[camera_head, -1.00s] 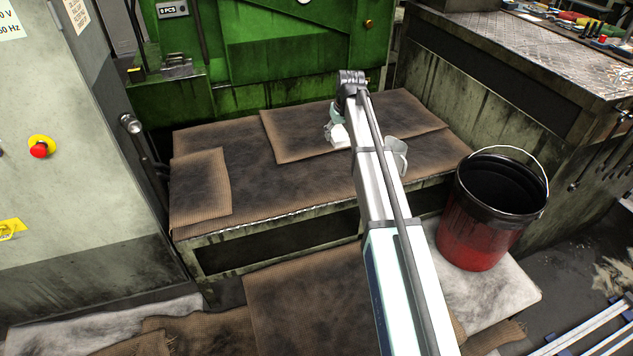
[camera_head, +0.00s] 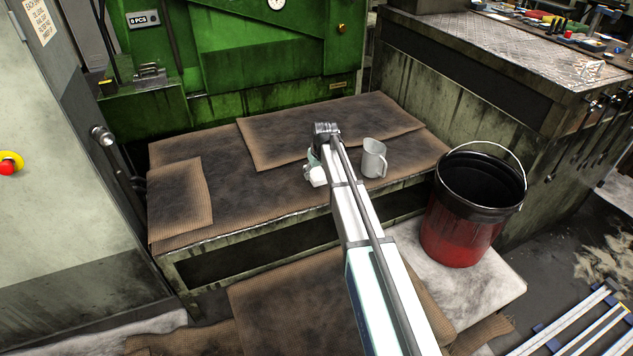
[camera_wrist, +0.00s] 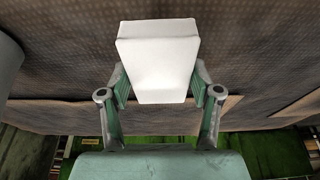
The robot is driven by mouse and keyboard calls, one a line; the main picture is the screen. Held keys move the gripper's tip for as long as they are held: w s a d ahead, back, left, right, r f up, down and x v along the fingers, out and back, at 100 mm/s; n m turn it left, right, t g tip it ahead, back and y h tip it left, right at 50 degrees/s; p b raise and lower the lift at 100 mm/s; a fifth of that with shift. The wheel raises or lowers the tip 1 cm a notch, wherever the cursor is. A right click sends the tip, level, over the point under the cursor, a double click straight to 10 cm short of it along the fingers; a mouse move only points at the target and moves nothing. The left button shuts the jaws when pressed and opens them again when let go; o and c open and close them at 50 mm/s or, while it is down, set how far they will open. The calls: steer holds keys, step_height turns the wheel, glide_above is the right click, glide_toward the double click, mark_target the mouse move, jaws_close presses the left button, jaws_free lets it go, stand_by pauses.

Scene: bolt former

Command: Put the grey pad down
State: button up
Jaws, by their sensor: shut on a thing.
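The grey pad (camera_wrist: 158,60) looks like a pale, nearly white block in the wrist view. My gripper (camera_wrist: 160,84) is shut on it, with one green-grey finger on each side. In the head view the pad (camera_head: 318,177) shows as a small pale block at the end of my arm, over the workbench top (camera_head: 262,192). My gripper (camera_head: 313,160) is partly hidden there by my wrist. I cannot tell whether the pad touches the mat beneath it.
A grey mug (camera_head: 374,158) stands on the bench just right of my arm. Stained brown mats (camera_head: 180,195) cover the bench. A red and black bucket (camera_head: 462,235) stands to the right. A green machine (camera_head: 250,60) rises behind. The bench left of my gripper is clear.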

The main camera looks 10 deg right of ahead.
steer(key=shift+f, duration=2.1)
steer(key=o, duration=1)
steer(key=shift+f, duration=0.1)
